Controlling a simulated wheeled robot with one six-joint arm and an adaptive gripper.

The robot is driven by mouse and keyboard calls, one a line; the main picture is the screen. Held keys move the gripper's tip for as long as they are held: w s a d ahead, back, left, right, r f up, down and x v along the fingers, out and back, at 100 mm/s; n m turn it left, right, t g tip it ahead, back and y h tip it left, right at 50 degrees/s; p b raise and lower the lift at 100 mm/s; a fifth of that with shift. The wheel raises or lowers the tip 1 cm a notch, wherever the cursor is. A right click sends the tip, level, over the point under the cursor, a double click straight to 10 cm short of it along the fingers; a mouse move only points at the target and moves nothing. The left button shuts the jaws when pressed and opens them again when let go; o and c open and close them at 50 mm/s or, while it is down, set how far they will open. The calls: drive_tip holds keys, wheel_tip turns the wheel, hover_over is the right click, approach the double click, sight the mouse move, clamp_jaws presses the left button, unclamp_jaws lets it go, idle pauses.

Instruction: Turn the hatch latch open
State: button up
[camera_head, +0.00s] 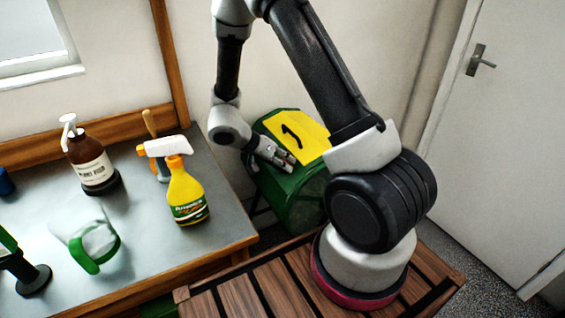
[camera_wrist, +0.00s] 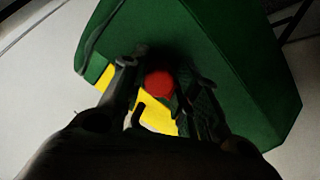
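The green bin (camera_head: 298,200) stands on the floor beside the workbench, with a yellow panel (camera_head: 300,138) marked "1" on its upper side. My gripper (camera_head: 286,160) reaches the bin from the left, at the lower edge of the yellow panel. In the wrist view, a red round knob (camera_wrist: 158,84) shows between the fingers of my gripper (camera_wrist: 164,76); it may be the hatch latch. The fingers are apart, one on each side of it. Dark shadow hides whether they touch it. The yellow panel (camera_wrist: 155,117) and green bin (camera_wrist: 235,60) lie behind.
The grey workbench (camera_head: 150,245) at left carries a yellow spray bottle (camera_head: 186,195), a brown pump bottle (camera_head: 92,165) and a clear cup-like item with a green rim (camera_head: 85,240). A white door (camera_head: 510,150) is at right.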

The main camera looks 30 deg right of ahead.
drive_tip(key=shift+o, duration=1.2)
drive_tip(key=v, duration=1.2)
